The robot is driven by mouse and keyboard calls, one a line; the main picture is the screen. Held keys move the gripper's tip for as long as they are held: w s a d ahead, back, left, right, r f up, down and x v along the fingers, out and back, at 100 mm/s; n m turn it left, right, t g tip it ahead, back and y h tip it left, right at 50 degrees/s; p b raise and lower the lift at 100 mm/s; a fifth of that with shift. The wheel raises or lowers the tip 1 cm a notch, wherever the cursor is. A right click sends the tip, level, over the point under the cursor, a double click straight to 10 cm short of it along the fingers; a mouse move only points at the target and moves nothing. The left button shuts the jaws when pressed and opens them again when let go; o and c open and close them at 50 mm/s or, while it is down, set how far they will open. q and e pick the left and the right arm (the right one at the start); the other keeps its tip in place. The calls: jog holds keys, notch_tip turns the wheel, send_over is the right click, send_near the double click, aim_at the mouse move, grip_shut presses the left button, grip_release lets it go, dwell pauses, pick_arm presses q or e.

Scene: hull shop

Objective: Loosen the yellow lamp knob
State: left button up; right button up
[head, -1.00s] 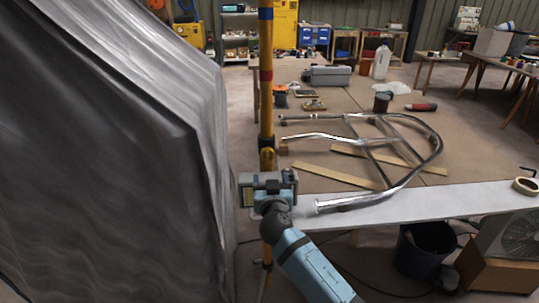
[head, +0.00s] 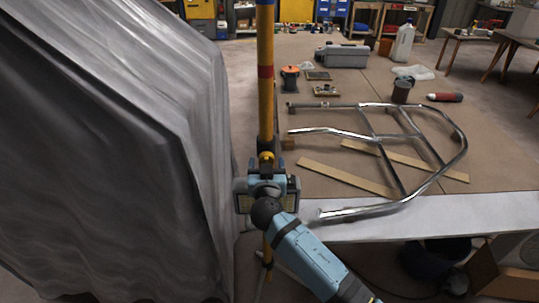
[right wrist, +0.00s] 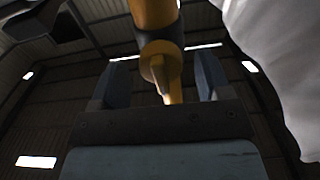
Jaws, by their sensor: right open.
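The yellow lamp knob (head: 266,157) sits on the upright yellow lamp pole (head: 265,112) in the head view. It also shows in the right wrist view (right wrist: 158,66), between my two fingers. My right gripper (head: 267,172) is open just at the knob, with one finger on each side of it; I cannot tell whether either finger touches. The right wrist view shows the open jaws (right wrist: 164,80) from behind. In the head view my gripper hides part of the pole below the knob. My left gripper is not in view.
A grey draped sheet (head: 100,150) fills the left, close to the pole. A workbench (head: 340,230) stands to the right, bearing a bent chrome tube frame (head: 462,150), wooden strips (head: 345,178), a grey toolbox (head: 342,56) and a white jug (head: 403,44).

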jog(key=shift+w, duration=0.15)
jog(key=shift+c, duration=0.5)
jog(key=c, duration=0.8)
jog(key=shift+c, duration=0.2)
